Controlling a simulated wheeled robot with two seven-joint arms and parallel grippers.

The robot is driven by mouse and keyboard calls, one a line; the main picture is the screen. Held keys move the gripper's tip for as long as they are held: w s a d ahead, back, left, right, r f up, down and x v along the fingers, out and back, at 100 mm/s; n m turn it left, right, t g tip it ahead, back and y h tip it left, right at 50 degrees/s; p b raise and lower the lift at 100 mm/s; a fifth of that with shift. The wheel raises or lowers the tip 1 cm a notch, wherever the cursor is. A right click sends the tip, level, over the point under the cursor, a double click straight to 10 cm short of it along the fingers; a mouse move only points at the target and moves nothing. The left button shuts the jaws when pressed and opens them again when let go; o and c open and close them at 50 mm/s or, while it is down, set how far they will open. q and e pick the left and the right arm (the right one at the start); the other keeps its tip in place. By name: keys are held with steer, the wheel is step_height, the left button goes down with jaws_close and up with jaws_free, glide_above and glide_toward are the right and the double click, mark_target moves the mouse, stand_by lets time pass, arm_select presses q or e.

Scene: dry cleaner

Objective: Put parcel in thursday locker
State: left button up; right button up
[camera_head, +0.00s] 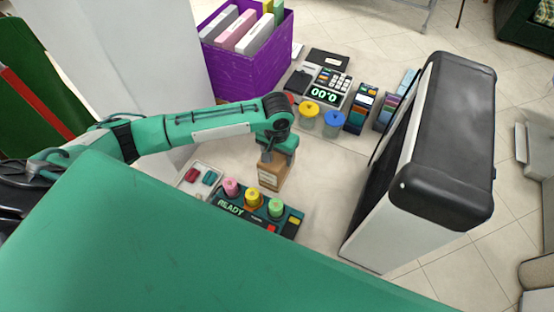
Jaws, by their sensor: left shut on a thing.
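The parcel (270,175) is a small brown box with a white label, standing at the middle of the counter. My left gripper (267,158) reaches down onto it from above and is shut on its top. The gripper's fingers are small and partly covered by the wrist. I cannot tell whether the parcel touches the counter. No locker marked Thursday can be made out in this view. My right gripper is not in view.
A panel reading READY (250,210) with coloured spools stands just in front of the parcel. Behind are a price display (320,95), lidded jars (308,110) and a purple bin (250,65). A tall black-and-white unit (430,140) stands right. Counter between is clear.

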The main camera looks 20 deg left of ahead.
arm_select(q)
steer(key=shift+f+p, duration=0.4)
steer(key=shift+f, duration=1.6)
steer(key=shift+f, duration=0.1)
steer(key=o, duration=1.4)
steer(key=shift+c, duration=0.2)
